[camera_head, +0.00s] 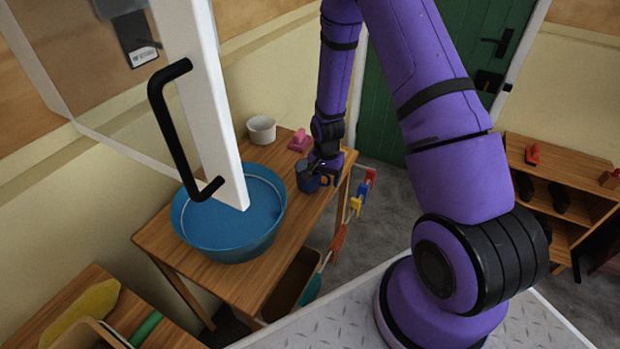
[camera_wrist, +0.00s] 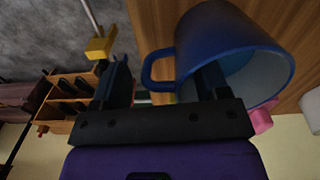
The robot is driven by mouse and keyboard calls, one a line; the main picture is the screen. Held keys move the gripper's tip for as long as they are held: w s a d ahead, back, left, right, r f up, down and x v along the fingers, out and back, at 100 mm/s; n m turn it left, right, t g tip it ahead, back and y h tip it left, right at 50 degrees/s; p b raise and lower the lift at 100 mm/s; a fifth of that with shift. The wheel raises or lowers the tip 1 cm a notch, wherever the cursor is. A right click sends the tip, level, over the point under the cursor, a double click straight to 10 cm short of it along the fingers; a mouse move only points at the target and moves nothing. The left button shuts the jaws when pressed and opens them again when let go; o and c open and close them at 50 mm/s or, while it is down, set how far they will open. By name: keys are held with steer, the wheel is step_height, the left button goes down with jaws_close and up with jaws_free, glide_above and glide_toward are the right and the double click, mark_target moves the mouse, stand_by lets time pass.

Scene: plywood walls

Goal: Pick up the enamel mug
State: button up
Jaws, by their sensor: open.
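The blue enamel mug (camera_head: 307,180) stands on the wooden table, right of the blue basin, in the head view. In the wrist view the mug (camera_wrist: 222,38) is large and close, with its pale inside and its handle showing. My gripper (camera_wrist: 163,76) is open, with the mug's handle between its two fingers. The right finger overlaps the mug's wall near the rim; I cannot tell whether it touches or sits inside. In the head view my gripper (camera_head: 322,168) is right at the mug and partly hides it.
The blue basin (camera_head: 228,222) takes up the table's middle. A white bowl (camera_head: 261,130) and a pink item (camera_head: 299,141) stand behind the mug. A white-framed door with a black handle (camera_head: 172,130) juts over the left side. Coloured clips (camera_head: 356,204) hang by the table's right edge.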

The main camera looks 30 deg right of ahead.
steer(key=c, duration=1.2)
steer(key=shift+r, duration=0.2)
